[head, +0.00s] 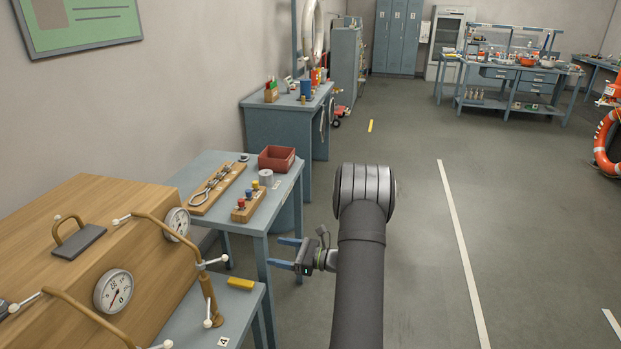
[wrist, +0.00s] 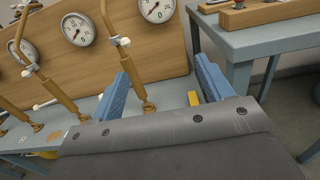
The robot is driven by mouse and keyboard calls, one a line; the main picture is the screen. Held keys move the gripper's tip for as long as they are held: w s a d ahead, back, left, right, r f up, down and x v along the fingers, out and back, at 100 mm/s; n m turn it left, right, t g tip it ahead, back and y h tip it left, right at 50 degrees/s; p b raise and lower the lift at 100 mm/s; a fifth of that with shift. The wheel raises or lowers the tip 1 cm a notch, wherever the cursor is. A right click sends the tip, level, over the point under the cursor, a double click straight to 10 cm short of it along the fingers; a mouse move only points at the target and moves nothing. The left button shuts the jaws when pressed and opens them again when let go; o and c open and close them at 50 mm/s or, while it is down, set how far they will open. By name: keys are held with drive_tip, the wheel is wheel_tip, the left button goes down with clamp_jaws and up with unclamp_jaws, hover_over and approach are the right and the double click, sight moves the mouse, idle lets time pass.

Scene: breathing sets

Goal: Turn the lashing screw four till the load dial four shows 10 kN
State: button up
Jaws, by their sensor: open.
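Load dial four (head: 177,223) is the rightmost white round dial on the wooden panel. It shows at the top of the wrist view (wrist: 157,8); its reading is too small to tell. My gripper (head: 283,252) has two blue fingers, open and empty, right of the screw and apart from it. In the wrist view the screw appears near the left finger.
Other dials (wrist: 77,29) and screws (wrist: 67,105) stand in a row to the left. A yellow block (head: 240,283) lies on the bench beside screw four. A blue table (head: 222,167) with a red bin (head: 277,158) stands behind. The floor at right is open.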

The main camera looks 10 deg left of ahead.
drive_tip(key=c, duration=0.6)
drive_tip(key=n, duration=1.1)
approach(211, 325)
drive_tip(key=a, duration=1.1)
drive_tip(key=shift+a+f, duration=0.1)
drive_tip(key=shift+a, duration=0.05)
clamp_jaws()
